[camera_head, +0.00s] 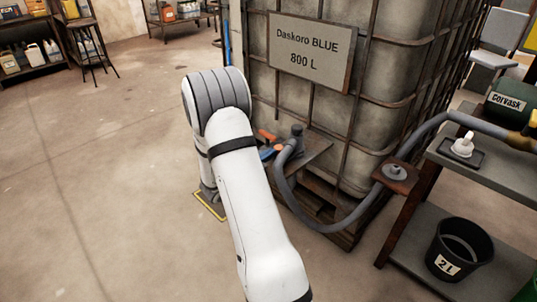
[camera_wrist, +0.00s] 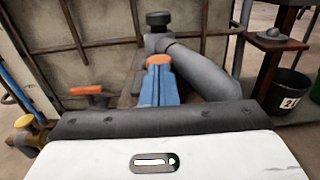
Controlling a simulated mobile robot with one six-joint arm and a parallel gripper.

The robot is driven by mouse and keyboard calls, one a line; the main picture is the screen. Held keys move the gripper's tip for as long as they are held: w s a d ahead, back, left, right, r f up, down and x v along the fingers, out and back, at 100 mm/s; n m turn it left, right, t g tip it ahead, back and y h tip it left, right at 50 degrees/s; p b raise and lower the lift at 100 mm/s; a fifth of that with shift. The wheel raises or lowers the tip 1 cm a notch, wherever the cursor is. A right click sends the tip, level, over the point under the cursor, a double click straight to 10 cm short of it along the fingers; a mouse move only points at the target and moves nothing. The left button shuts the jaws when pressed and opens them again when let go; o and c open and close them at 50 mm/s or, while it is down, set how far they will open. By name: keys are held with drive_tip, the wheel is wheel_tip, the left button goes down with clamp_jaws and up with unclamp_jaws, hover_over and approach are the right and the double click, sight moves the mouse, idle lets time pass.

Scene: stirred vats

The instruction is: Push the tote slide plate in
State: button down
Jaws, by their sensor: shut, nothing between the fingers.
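The tote (camera_head: 390,110) is a large caged tank marked "Daskoro BLUE 800 L". Low at its front, an orange handle (camera_head: 267,135) sticks out; it also shows left of my fingers in the wrist view (camera_wrist: 87,90). It looks like the slide plate's handle, but the plate itself is not clear. To its right stands a dark-capped outlet (camera_head: 297,130) with a grey hose, also in the wrist view (camera_wrist: 158,19). My gripper (camera_head: 276,149), with blue fingers and orange tips, is shut and empty beside the handle, pointing toward the outlet (camera_wrist: 159,62). My forearm partly hides it.
A black 2 L bucket (camera_head: 459,250) stands on the bench's lower shelf. A yellow floor marking (camera_head: 211,207) lies below my arm. The floor at left is clear.

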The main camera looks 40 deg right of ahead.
drive_tip(key=s+a+p, duration=0.1)
drive_tip(key=a+p, duration=0.1)
drive_tip(key=a, duration=1.1)
drive_tip(key=shift+s+a, duration=0.25)
drive_tip(key=shift+s, duration=0.05)
